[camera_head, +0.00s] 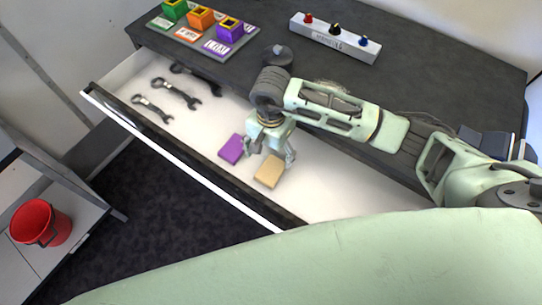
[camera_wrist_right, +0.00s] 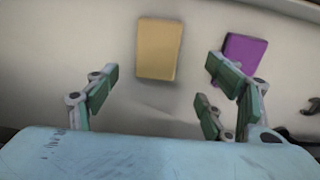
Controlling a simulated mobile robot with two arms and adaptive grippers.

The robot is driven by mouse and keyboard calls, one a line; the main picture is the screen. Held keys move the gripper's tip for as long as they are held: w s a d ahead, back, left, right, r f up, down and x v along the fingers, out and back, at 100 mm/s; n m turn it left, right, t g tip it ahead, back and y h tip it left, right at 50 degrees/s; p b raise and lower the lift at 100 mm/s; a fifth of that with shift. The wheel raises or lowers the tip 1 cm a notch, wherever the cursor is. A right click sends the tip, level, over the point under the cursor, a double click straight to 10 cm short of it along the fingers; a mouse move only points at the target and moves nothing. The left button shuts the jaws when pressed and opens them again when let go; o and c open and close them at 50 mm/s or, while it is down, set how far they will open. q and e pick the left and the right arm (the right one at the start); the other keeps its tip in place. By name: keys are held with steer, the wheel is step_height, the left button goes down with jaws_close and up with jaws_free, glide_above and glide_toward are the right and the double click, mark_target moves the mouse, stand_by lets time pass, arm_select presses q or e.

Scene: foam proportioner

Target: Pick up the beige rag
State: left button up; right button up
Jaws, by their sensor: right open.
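The beige rag (camera_head: 270,171) is a small flat block lying on the white floor of the open drawer. In the right wrist view the beige rag (camera_wrist_right: 159,49) lies ahead of the fingers, apart from them and between their lines. My right gripper (camera_head: 268,158) is open and empty above the drawer, close to the rag. In the right wrist view my right gripper (camera_wrist_right: 160,85) has its fingers spread wide. A purple rag (camera_head: 232,149) lies left of the beige one; it also shows in the right wrist view (camera_wrist_right: 242,52), partly behind a finger. My left gripper is not in view.
The drawer (camera_head: 330,190) also holds several dark wrenches (camera_head: 176,93) at its left end. The dark worktop (camera_head: 430,95) carries a tray of coloured boxes (camera_head: 205,42) and a white panel with knobs (camera_head: 335,40). A red bucket (camera_head: 38,222) stands at far left.

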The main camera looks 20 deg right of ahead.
mark_target(271, 169)
steer(key=shift+f, duration=0.35)
steer(key=f, duration=0.1)
steer(key=s+f+p, duration=0.1)
steer(key=f+p, duration=0.1)
steer(key=shift+s+a, duration=0.25)
steer(key=f, duration=0.1)
steer(key=f+p, duration=0.1)
steer(key=shift+w+d+f, duration=0.1)
steer(key=shift+w+f, duration=0.2)
steer(key=shift+f, duration=0.5)
steer(key=c, duration=1.2)
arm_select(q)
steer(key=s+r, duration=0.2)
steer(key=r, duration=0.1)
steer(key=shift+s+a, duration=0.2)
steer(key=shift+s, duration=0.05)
